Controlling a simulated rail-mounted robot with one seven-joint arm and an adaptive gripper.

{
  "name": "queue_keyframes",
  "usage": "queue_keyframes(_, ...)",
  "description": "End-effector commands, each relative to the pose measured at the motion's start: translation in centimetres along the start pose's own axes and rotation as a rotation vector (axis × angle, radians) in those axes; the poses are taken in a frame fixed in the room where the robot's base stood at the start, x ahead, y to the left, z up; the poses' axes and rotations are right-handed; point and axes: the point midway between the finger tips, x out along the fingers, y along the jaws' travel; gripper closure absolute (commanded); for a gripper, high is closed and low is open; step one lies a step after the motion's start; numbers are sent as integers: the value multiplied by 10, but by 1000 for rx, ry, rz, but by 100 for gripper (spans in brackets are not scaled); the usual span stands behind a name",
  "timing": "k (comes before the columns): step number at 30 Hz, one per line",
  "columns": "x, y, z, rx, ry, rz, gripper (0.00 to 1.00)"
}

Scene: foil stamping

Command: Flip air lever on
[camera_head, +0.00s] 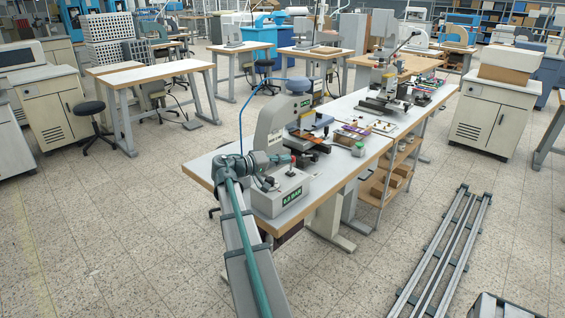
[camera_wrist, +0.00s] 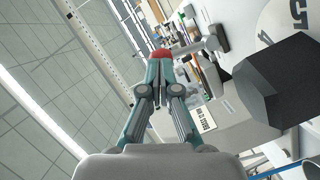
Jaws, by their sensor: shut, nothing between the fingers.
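The task's air lever I cannot identify for certain. A small red part (camera_head: 293,160), possibly its tip or a button, stands above the grey control box (camera_head: 282,197) with green labels, at the front of the table. In the wrist view the red part (camera_wrist: 161,53) shows just beyond my fingertips. My gripper (camera_head: 286,159) is over the box, its fingers shut and empty, close to the red part. My gripper (camera_wrist: 159,78) partly covers what lies beyond it, so I cannot tell whether it touches the red part.
The grey stamping press (camera_head: 268,128) stands right behind the box. In the wrist view a large black faceted block (camera_wrist: 275,82) is close on the right. A blue hose (camera_head: 243,105) arches above the table. The floor (camera_head: 130,235) left of the table is clear.

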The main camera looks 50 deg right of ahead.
Motion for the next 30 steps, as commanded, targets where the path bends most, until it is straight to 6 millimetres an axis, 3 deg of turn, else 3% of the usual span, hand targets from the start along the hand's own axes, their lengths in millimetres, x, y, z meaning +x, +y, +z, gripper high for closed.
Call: queue_keyframes(30, 3, 4, 7, 120, 0, -39, 100)
